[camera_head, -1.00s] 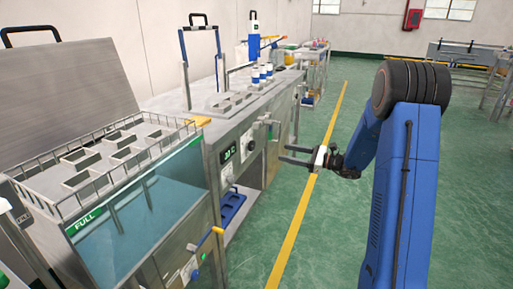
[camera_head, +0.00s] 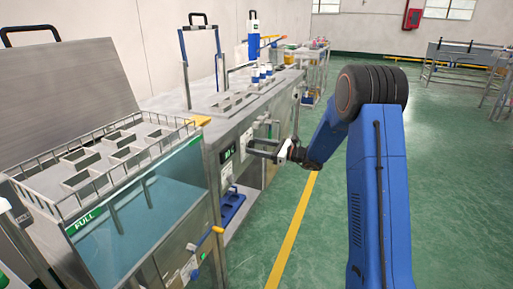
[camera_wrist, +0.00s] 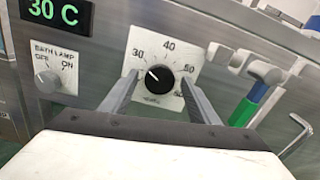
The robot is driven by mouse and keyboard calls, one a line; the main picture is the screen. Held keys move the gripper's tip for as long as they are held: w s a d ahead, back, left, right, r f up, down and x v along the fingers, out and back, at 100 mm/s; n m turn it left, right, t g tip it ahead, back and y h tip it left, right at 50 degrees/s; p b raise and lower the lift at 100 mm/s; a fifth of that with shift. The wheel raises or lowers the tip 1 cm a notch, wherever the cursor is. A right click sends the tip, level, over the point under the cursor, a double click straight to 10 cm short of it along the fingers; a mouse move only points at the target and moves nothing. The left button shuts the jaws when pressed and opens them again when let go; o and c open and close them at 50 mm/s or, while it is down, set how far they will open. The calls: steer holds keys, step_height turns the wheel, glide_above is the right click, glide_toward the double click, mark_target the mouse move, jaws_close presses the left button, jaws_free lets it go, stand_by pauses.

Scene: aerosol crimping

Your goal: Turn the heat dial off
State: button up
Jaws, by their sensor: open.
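The heat dial (camera_wrist: 159,79) is a round black knob with a white pointer on a white plate (camera_wrist: 135,62) marked 30, 40 and higher numbers. Its pointer aims to the upper left, near the 30. My gripper (camera_wrist: 161,90) is open in the wrist view, with one finger on each side of the dial. Whether the fingertips touch the knob I cannot tell. In the head view my gripper (camera_head: 264,148) points left at the cabinet front, and its fingers hide the dial there.
A green display (camera_wrist: 54,11) reads 30 C. Below it is a bath lamp switch (camera_wrist: 47,85) with OFF and ON marks. Green and blue handles (camera_wrist: 250,100) stick out at the right. A glass-sided water tank (camera_head: 150,205) stands at the near left. Floor is clear at the right.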

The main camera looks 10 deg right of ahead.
steer(key=shift+a, duration=0.1)
steer(key=c, duration=1)
steer(key=shift+c, duration=0.2)
steer(key=shift+n, duration=0.4)
steer(key=n, duration=0.4)
steer(key=shift+n, duration=0.4)
steer(key=n, duration=0.6)
steer(key=shift+f, duration=0.1)
steer(key=o, duration=1)
